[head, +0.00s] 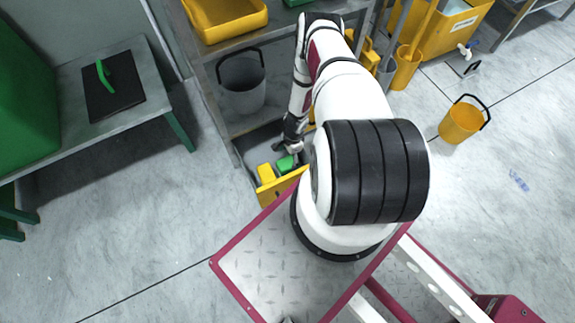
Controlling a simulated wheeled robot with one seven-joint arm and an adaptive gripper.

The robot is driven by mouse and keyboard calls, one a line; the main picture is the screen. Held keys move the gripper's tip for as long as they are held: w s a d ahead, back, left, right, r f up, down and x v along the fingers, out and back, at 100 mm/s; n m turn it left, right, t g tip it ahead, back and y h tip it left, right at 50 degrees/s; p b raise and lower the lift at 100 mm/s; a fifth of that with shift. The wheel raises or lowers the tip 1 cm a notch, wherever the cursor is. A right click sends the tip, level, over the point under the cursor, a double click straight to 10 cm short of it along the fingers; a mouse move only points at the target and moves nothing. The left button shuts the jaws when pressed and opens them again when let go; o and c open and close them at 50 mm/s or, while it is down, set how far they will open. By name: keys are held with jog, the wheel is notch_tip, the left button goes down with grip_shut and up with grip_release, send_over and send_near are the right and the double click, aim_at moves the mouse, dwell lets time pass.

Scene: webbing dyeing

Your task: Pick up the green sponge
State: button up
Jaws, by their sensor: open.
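The green sponge (286,163) is a small green block inside a low drawer with a yellow front (282,186), at the bottom of the grey shelf unit. A yellow block (265,174) lies to its left. My gripper (287,151) is down at the drawer, just above or beside the sponge in the picture. Its jaws are open and hold nothing that I can see. My arm hides the right part of the drawer. I cannot tell whether the fingers touch the sponge.
A grey bucket (242,84) stands on the shelf above the drawer, with a yellow tray (225,17) higher up. A grey bench (112,122) at left bears a black mat and a green tool. A yellow bucket (460,121) stands at right. Floor left of the drawer is clear.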

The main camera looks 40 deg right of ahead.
aim_at(288, 162)
jog(key=f, duration=0.1)
jog(key=f+b, duration=0.1)
jog(key=f, duration=0.1)
jog(key=f+b, duration=0.1)
jog(key=f, duration=0.1)
jog(key=shift+a, duration=0.3)
jog(key=shift+r, duration=0.1)
jog(key=c, duration=1.2)
notch_tip(288, 162, up, 10)
jog(key=p, duration=0.4)
